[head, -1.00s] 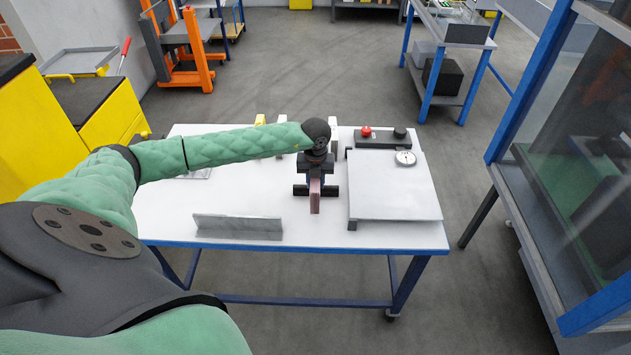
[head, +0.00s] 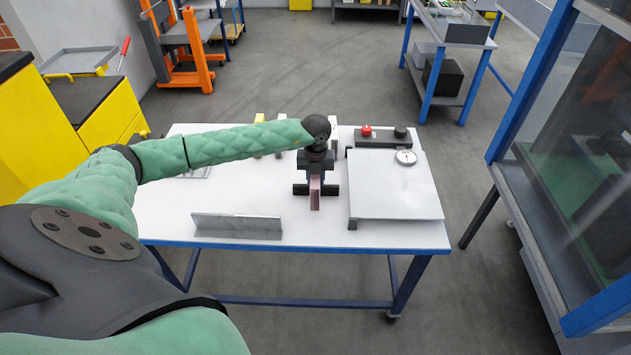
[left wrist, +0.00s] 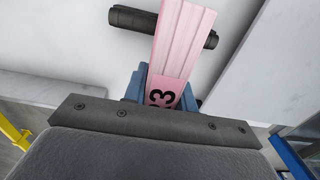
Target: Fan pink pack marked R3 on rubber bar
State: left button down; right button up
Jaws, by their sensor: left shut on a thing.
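The pink pack (head: 315,200) is on edge in my left gripper (head: 316,178), which is shut on it. In the left wrist view the pack (left wrist: 183,45) runs between the blue fingers of my left gripper (left wrist: 160,88). Its black mark shows a clear 3; the letter is partly hidden. The black rubber bar (head: 300,190) lies crosswise on the white table, its ends showing on both sides of the pack. It also shows in the left wrist view (left wrist: 131,19), with the pack across its middle. I cannot tell whether they touch. My right gripper is out of view.
A grey metal rail (head: 237,226) stands near the white table's (head: 165,215) front edge. A pale plate with a dial (head: 395,190) is close on the right. A control box with a red button (head: 383,138) is behind it. The left part of the table is mostly clear.

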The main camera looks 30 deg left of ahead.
pick_arm(q)
jog(key=shift+w+a, duration=0.15)
jog(key=shift+w, duration=0.1)
jog(key=shift+w+a+b, duration=0.2)
jog(key=shift+w+b, duration=0.1)
jog(key=shift+b, duration=0.2)
jog(key=shift+w+f, duration=0.1)
jog(key=shift+w, duration=0.05)
jog(key=shift+w+a+b, duration=0.3)
jog(key=shift+w+b, duration=0.05)
jog(key=shift+b, duration=0.15)
jog(key=shift+w+a+f, duration=0.1)
jog(key=shift+a, duration=0.05)
jog(key=shift+w+a+b, duration=0.1)
jog(key=shift+w+b, duration=0.15)
jog(key=shift+b, duration=0.15)
jog(key=shift+w, duration=0.15)
jog(key=shift+w+a, duration=0.15)
